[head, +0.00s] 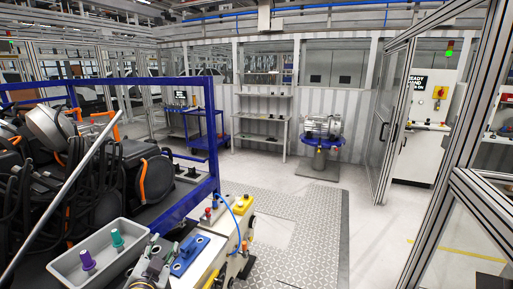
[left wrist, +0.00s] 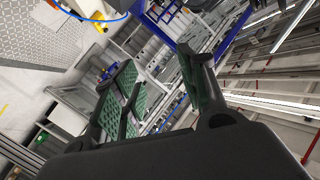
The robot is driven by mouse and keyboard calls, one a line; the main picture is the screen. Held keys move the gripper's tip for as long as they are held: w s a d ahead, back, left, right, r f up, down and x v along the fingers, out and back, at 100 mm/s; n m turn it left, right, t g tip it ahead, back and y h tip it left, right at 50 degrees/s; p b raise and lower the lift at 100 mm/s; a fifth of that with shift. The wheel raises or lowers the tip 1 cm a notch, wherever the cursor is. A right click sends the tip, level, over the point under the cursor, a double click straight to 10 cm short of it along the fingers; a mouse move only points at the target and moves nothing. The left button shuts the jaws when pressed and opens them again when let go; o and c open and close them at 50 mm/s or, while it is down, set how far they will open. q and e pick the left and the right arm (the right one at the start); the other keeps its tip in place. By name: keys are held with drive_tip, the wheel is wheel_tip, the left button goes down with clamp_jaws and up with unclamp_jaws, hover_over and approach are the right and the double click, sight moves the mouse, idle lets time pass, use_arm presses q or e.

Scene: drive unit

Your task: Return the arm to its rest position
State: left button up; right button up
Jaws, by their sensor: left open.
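My left gripper (left wrist: 158,92) shows large in the left wrist view. Its two dark fingers with green ribbed pads are spread apart, with nothing between them. The wrist camera is tilted strongly, so the room appears rotated behind the fingers. In the head view, a grey and black mechanism (head: 150,270) shows at the bottom edge, beside the tray; I cannot tell whether it is part of my left arm. My right gripper shows in neither view.
A grey tray (head: 62,268) holds a purple peg (head: 87,260) and a teal peg (head: 117,238). A white bench unit (head: 212,252) with a blue block (head: 189,250) stands beside it. A blue-framed rack (head: 180,208) holds dark, cabled parts.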

use_arm(q)
drive_tip(key=s+d+f+n+g+h, duration=0.1)
drive_tip(key=s+d+f+n+g, duration=0.1)
drive_tip(key=s+f+g, duration=0.6)
drive_tip(key=s+d+f+n+g+h, duration=0.1)
drive_tip(key=s+d+f+g, duration=0.25)
drive_tip(key=s+f, duration=0.95)
wheel_tip(320, 180, down, 32)
drive_tip(key=s+g, duration=0.2)
drive_tip(key=s+a+f, duration=0.2)
drive_tip(key=s+f, duration=0.8)
drive_tip(key=s, duration=0.1)
drive_tip(key=s+a+f+g, duration=0.1)
drive_tip(key=s+a+f, duration=0.1)
drive_tip(key=s+f, duration=0.8)
drive_tip(key=shift+s+a+f, duration=0.25)
drive_tip(key=shift+s+a, duration=0.1)
drive_tip(key=shift+s, duration=0.55)
